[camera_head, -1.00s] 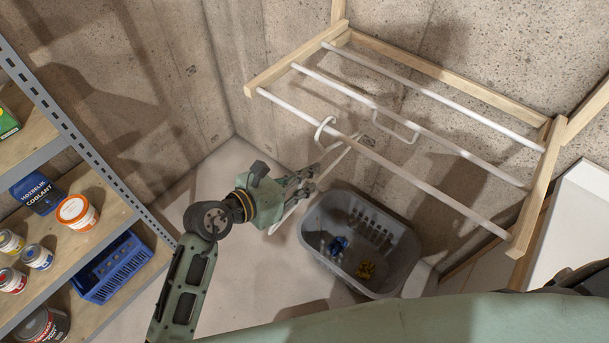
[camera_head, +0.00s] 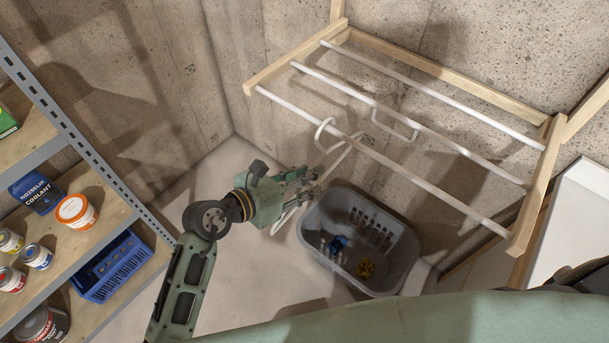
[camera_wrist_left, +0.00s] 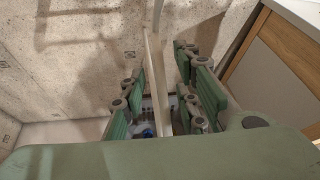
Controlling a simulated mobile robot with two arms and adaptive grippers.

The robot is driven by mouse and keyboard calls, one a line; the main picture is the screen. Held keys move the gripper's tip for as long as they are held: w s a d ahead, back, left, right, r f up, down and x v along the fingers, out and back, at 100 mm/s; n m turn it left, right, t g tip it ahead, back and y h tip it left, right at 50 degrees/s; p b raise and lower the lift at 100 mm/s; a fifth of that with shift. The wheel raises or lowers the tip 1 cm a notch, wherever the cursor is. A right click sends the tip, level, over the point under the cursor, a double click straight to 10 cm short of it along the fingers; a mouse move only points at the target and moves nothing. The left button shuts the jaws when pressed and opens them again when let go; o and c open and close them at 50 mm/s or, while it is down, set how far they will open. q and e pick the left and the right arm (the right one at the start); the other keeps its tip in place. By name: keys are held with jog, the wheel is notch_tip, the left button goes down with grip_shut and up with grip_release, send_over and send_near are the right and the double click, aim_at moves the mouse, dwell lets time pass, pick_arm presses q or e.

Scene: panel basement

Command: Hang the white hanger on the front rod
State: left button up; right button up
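The white hanger (camera_head: 340,161) hangs below the front rod (camera_head: 420,184) of the drying rack in the head view. Its hook (camera_head: 320,134) loops around that rod near the rod's left end, and its body slants down towards my left gripper (camera_head: 312,184). The gripper's fingers are spread around the lower part of the hanger. In the left wrist view, the white hanger bar (camera_wrist_left: 157,85) runs between the fingers, with gaps on both sides. Part of the hanger is hidden behind the gripper. My right gripper is not in view.
A grey laundry basket (camera_head: 318,262) with blue and yellow items stands below the rod. A white U-shaped piece (camera_head: 398,134) is near the middle rod (camera_head: 450,144). A shelf (camera_head: 118,208) with cans and a blue crate (camera_head: 122,264) stands at left.

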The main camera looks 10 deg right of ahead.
pick_arm(q)
jog(key=v, duration=1.2)
